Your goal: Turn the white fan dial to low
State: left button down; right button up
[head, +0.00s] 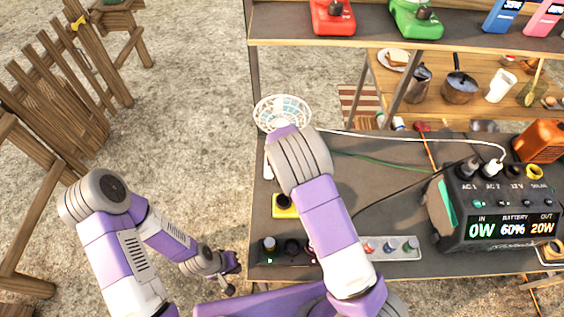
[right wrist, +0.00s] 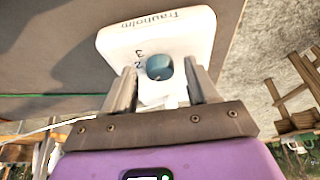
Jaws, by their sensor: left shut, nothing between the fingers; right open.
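The white fan's round cage (head: 282,112) stands at the left of the dark tailgate deck, partly hidden by my right arm in the head view. In the right wrist view its white base (right wrist: 180,27) carries the name "Trauholm", the digits 2 and 3, and a blue-grey dial (right wrist: 160,68). My right gripper (right wrist: 162,75) is open, with one finger on each side of the dial; I cannot tell if they touch it. The dial's setting is not readable. My left gripper (head: 231,272) is shut and empty, low left of the deck.
A power station (head: 490,205) showing 0W, 60% and 20W stands at the right, with a white cable (head: 400,138) running towards the fan. A yellow box (head: 284,206) and a knob panel (head: 393,248) lie near my right arm. A shelf (head: 290,28) spans above.

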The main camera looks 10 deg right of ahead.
jog(key=p+v, duration=0.1)
jog(key=v, duration=0.6)
jog(key=shift+r, duration=0.2)
jog(key=shift+s, duration=0.15)
